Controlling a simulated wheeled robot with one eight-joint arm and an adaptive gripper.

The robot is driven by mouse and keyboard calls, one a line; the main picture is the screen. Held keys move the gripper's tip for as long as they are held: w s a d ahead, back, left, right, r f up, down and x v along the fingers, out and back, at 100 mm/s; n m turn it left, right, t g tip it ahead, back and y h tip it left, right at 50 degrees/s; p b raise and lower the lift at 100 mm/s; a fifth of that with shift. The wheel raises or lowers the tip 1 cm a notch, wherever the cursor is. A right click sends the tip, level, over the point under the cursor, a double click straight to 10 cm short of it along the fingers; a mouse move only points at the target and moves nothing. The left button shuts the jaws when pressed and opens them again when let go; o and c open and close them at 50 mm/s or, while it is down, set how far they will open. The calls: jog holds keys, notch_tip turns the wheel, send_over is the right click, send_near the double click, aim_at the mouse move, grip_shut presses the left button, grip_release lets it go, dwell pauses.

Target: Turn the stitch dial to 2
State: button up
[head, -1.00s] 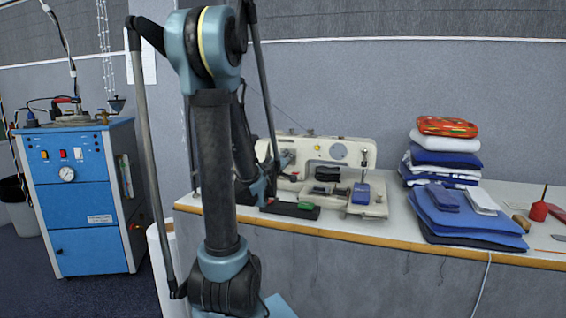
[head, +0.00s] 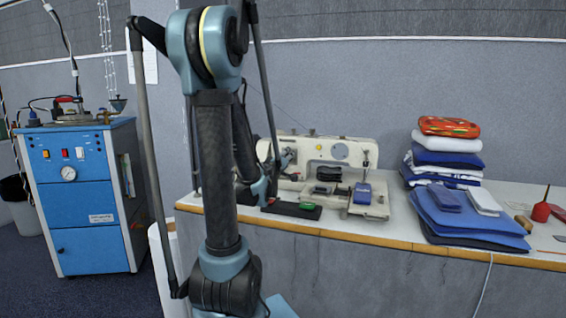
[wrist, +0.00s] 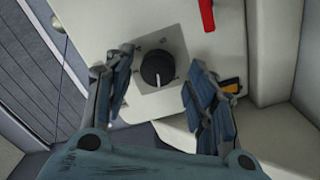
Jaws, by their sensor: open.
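The stitch dial (wrist: 157,68) is a round black knob on a grey square plate on the pale face of the sewing machine (head: 346,150). A white pointer mark on the knob points down in the wrist view. Small marks stand around the knob, too small to read for sure. My gripper (wrist: 160,74) is open, with one blue-padded finger to the left of the knob and one to the right. Gaps show between the knob and both fingers. In the head view my gripper (head: 284,162) is at the machine's left end, and the dial cannot be made out there.
A red lever (wrist: 207,14) sits above the dial's right side in the wrist view. A blue block (head: 362,193) is on the machine's right part. Folded cloth (head: 470,218) is stacked to the right on the table (head: 400,243). A blue cabinet (head: 90,200) stands left.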

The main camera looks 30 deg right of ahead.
jog(key=v, duration=1.2)
jog(key=shift+a+f, duration=0.1)
dwell(0.4)
jog(key=s+a+n, duration=0.2)
jog(key=n, duration=0.8)
jog(key=s+a+n, duration=0.2)
jog(key=n, duration=0.9)
jog(key=x, duration=1.7)
jog(key=shift+w+d, duration=0.2)
jog(key=shift+d, duration=0.05)
jog(key=shift+c, duration=0.2)
jog(key=c, duration=1)
